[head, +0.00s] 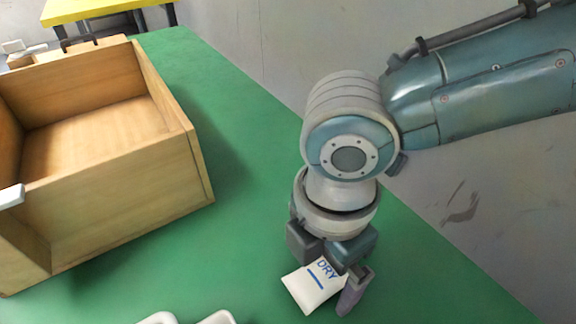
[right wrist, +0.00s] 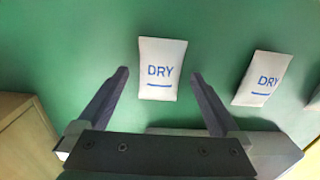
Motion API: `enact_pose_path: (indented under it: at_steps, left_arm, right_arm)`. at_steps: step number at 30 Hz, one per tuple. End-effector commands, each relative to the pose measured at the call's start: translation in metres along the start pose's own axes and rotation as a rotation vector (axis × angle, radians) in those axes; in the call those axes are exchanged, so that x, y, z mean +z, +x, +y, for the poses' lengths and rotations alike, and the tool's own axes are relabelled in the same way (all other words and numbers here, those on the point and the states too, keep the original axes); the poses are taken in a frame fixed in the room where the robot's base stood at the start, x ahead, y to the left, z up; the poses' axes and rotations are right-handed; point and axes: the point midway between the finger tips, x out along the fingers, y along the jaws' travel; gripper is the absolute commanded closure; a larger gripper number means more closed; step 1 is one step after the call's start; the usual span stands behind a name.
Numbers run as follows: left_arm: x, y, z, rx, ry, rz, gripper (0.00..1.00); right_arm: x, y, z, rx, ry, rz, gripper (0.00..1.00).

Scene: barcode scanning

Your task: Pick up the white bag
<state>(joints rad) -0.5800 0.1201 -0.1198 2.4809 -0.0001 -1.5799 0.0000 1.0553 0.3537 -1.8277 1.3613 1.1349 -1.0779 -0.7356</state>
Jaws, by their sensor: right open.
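A white bag (head: 312,290) with blue "DRY" print lies on the green table in the head view, under my right gripper (head: 338,272), which partly covers it. In the right wrist view, my right gripper (right wrist: 160,84) is open and empty, its two dark fingers apart. The nearest white bag (right wrist: 161,55) shows between and just beyond the fingertips; I cannot tell its height gap. A second white "DRY" bag (right wrist: 261,80) lies to the right, outside the fingers. A third white piece (right wrist: 314,101) is cut off at the right edge.
An open wooden box (head: 130,215) stands on the left of the green table (head: 255,225). Two white shapes (head: 217,318) are cut off at the bottom edge. A grey wall (head: 260,60) runs along the right. The table between box and gripper is clear.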

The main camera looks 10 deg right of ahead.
Motion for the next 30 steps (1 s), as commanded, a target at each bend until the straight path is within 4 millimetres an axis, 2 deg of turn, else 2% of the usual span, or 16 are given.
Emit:
enact_pose_path:
  at_steps: [2, 9, 30]
  left_arm:
    - [0.0008, 0.0026, 0.0001, 0.000, 0.000, 0.000, 0.00]
    - [0.0006, 0.0017, 0.0001, 0.000, 0.000, 0.000, 0.00]
    - [0.0008, 0.0019, 0.0002, 0.000, 0.000, -0.001, 0.00]
  right_arm:
    - [0.0004, 0.0059, 0.0000, 0.000, 0.001, -0.001, 0.00]
    - [0.0002, 0.0054, 0.0000, 0.000, 0.001, 0.000, 0.02]
    - [0.0004, 0.0052, 0.0001, 0.000, 0.001, 0.000, 0.81]
